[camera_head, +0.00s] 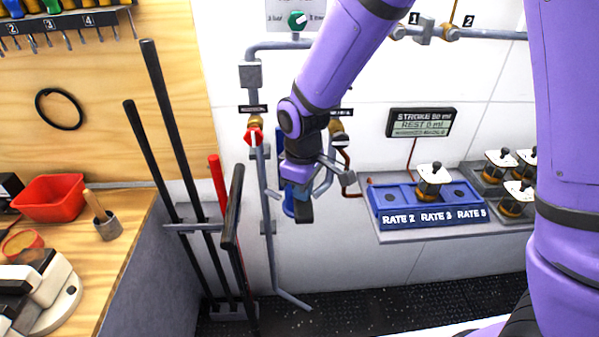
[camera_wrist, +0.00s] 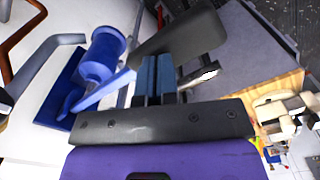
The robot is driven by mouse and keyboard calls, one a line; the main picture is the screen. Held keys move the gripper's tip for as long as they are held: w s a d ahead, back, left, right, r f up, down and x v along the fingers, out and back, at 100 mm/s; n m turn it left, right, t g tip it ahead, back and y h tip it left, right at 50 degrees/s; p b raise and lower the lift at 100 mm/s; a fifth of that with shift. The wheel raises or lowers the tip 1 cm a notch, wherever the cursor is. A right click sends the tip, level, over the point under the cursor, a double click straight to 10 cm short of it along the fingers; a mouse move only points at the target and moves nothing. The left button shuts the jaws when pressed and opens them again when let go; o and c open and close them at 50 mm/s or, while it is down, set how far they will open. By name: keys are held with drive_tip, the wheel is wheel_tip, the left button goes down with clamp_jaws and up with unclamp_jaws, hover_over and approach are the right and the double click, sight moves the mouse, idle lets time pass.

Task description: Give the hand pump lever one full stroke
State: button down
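The hand pump shows as a blue cylinder (camera_wrist: 103,55) on the pale wall in the wrist view. In the head view only a blue strip of it (camera_head: 288,204) shows behind my gripper. A lighter blue bar, which looks like the lever (camera_wrist: 102,95), runs from beside the pump toward my gripper (camera_wrist: 157,80). A dark block lies across my fingertips; I cannot tell whether it is the lever's grip or part of a finger. In the head view my gripper (camera_head: 302,205) points down in front of the pump. Its fingers look close together, but what lies between them is hidden.
A rack with long black bars (camera_head: 165,130) and a red bar (camera_head: 217,180) stands left of my gripper. A red valve handle (camera_head: 253,136) is above left.

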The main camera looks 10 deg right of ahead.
drive_tip(key=shift+f, duration=3.8)
drive_tip(key=shift+r, duration=6.1)
drive_tip(key=shift+r, duration=2.55)
drive_tip(key=s+d+r+m+t, duration=0.2)
drive_tip(key=s+d+r+m, duration=0.3)
drive_tip(key=d+r, duration=0.75)
drive_tip(key=s+d+r+m+t, duration=0.3)
drive_tip(key=s+d+m, duration=0.3)
drive_tip(key=s+d, duration=0.6)
drive_tip(key=shift+s+m, duration=0.3)
drive_tip(key=shift+s, duration=0.45)
